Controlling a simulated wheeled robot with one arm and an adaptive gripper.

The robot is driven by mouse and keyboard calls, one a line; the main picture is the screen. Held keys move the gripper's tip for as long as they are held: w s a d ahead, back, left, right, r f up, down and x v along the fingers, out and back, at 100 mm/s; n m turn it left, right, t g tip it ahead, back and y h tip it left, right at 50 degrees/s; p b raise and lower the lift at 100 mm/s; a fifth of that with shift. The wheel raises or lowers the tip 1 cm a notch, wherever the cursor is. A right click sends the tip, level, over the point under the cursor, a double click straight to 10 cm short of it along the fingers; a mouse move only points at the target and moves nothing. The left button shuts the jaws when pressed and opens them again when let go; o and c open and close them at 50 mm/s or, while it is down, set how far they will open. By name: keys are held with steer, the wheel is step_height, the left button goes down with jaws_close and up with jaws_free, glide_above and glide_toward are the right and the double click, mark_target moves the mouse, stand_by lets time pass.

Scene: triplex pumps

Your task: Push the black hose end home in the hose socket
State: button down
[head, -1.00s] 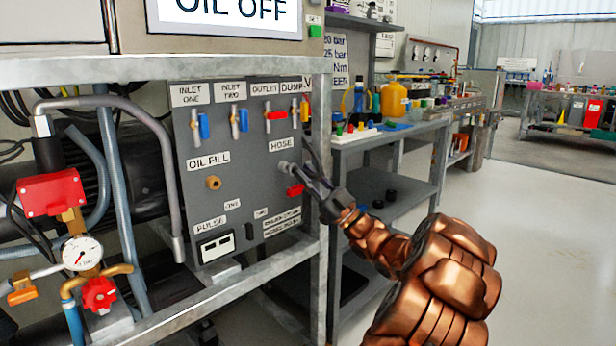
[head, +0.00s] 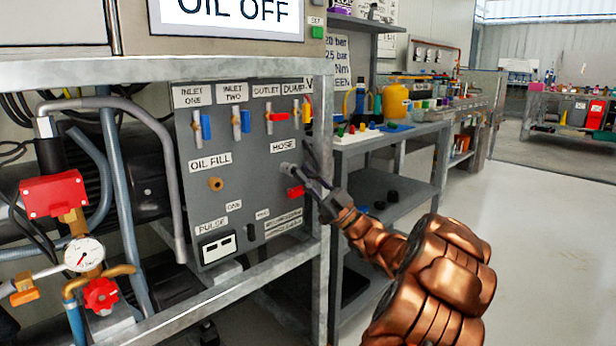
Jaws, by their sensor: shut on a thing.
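The hose socket (head: 285,169) is a small grey fitting on the grey panel (head: 240,190), just below the HOSE label. My gripper (head: 301,177) reaches in from the right, its fingers shut at the socket. The black hose (head: 313,157) shows as a thin dark line beside the fingers, near the panel's right edge. The fingers hide the hose end, so I cannot tell how deep it sits in the socket.
A red part (head: 295,192) sits just below the socket. The frame's metal upright (head: 320,120) stands close to my gripper. Valve levers line the panel's top. A workbench (head: 390,135) stands behind; the floor at right is clear.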

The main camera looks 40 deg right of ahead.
steer(key=shift+w, duration=0.7)
stand_by(0.4)
steer(key=c, duration=1)
jaws_free()
steer(key=v, duration=1.2)
